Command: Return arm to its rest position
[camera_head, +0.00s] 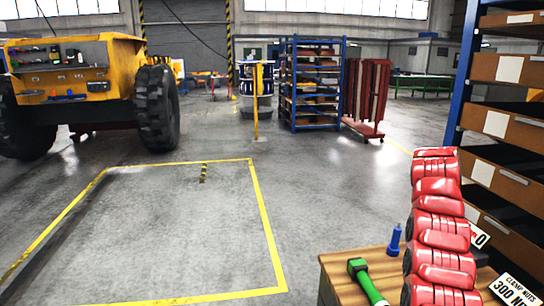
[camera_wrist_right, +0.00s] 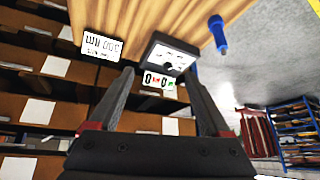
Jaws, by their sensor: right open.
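My right gripper (camera_wrist_right: 158,75) shows in the right wrist view. Its two dark fingers stand well apart with nothing between them. Beyond the fingertips are a dark box with a white top (camera_wrist_right: 174,55) and part of a wooden table (camera_wrist_right: 140,18). The right gripper cannot be made out in the head view. There, a tall column of red, glossy, rounded pieces (camera_head: 438,225) rises at the lower right. Its foot is cut off, and I cannot tell what it rests on. My left gripper is in neither view.
The wooden table (camera_head: 345,262) bears a green-handled tool (camera_head: 366,282) and a blue upright piece (camera_head: 395,240). A blue-framed shelf with brown bins (camera_head: 510,135) stands close on the right. A yellow vehicle (camera_head: 85,75) stands at the left. The yellow-lined floor (camera_head: 190,240) is mostly clear.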

